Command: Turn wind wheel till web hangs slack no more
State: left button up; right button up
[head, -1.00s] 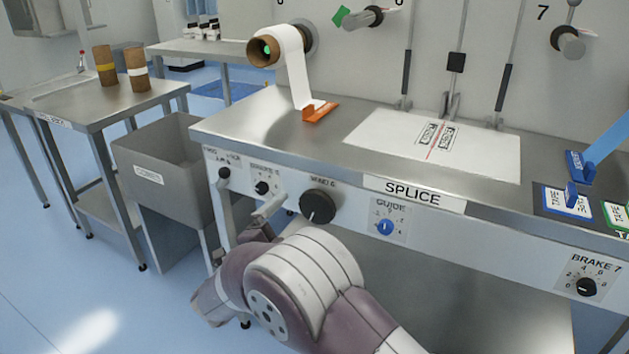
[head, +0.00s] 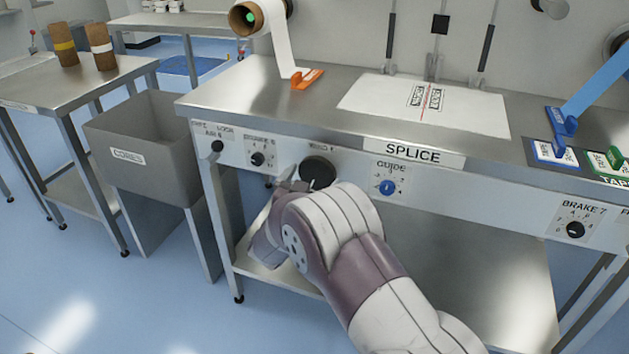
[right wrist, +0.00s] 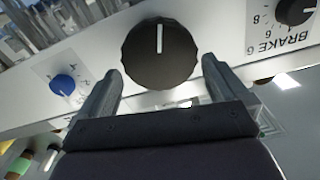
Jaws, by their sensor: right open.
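The wind wheel is a black round knob (head: 318,172) on the front panel, under the label WIND 6. It also shows in the right wrist view (right wrist: 160,55), with its white mark pointing up there. The white web (head: 280,45) runs from a brown core (head: 246,17) down to an orange clamp (head: 308,78) on the table. My right gripper (right wrist: 160,82) is open, with one finger on each side of the knob's near edge and nothing between them. In the head view its wrist partly hides it. My left gripper is not in view.
The SPLICE table (head: 380,130) carries a white splice sheet (head: 425,105). Beside the wheel are a blue GUIDE knob (head: 387,187) and the BRAKE 6 knob (head: 257,158). A grey CORES bin (head: 150,150) stands left of the table.

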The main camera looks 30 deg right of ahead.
jog(key=shift+x, duration=1)
jog(key=c, duration=0.7)
jog(key=shift+m+b, duration=0.3)
